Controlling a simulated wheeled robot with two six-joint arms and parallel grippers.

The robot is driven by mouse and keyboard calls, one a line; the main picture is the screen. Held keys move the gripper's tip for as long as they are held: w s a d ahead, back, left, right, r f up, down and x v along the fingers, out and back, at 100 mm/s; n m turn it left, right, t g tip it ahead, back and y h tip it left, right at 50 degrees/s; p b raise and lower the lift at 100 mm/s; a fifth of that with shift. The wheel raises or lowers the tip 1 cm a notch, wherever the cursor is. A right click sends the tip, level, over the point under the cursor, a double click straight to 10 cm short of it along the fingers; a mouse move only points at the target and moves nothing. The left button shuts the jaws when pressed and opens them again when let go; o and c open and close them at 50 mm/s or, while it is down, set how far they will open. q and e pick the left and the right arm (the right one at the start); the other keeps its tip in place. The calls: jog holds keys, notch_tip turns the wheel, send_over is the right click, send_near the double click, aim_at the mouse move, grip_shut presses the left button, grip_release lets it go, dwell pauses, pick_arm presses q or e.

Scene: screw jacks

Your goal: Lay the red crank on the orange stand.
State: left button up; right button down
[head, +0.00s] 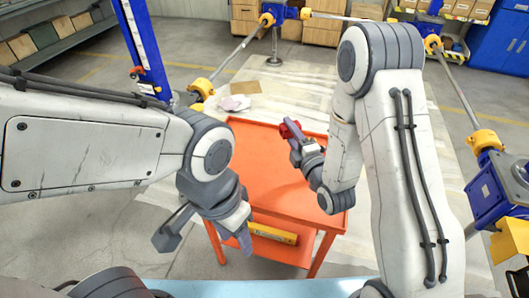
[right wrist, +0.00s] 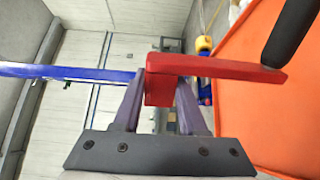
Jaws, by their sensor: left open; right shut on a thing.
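The orange stand (head: 262,148) is a cart with a flat, bare-looking top and a lower shelf, in the middle of the head view. It also shows as an orange surface (right wrist: 265,95) at the right of the right wrist view. My right gripper (head: 296,140) is shut on the red crank (head: 287,130), over the stand's top. In the right wrist view the crank (right wrist: 215,67) has a red arm reaching right and a dark grip near its end. My left gripper (head: 204,243) is open and empty, at the stand's front left.
A yellow object (head: 272,233) lies on the stand's lower shelf. Blue screw jacks (head: 145,45) with yellow couplings (head: 201,87) and grey shafts stand around. Shelves of boxes (head: 45,40) are at the back left. A light blue edge (head: 250,287) is at the front.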

jog(key=shift+w+a+f+b, duration=0.3)
jog(key=shift+a+f+b, duration=0.2)
jog(key=shift+b, duration=1.8)
jog(key=w+a+f+b, duration=0.3)
jog(key=w+a+f, duration=0.3)
jog(key=f, duration=0.3)
jog(key=shift+w+a, duration=0.3)
jog(key=shift+b, duration=0.3)
jog(key=shift+f, duration=0.25)
jog(key=shift+c, duration=2.3)
grip_release()
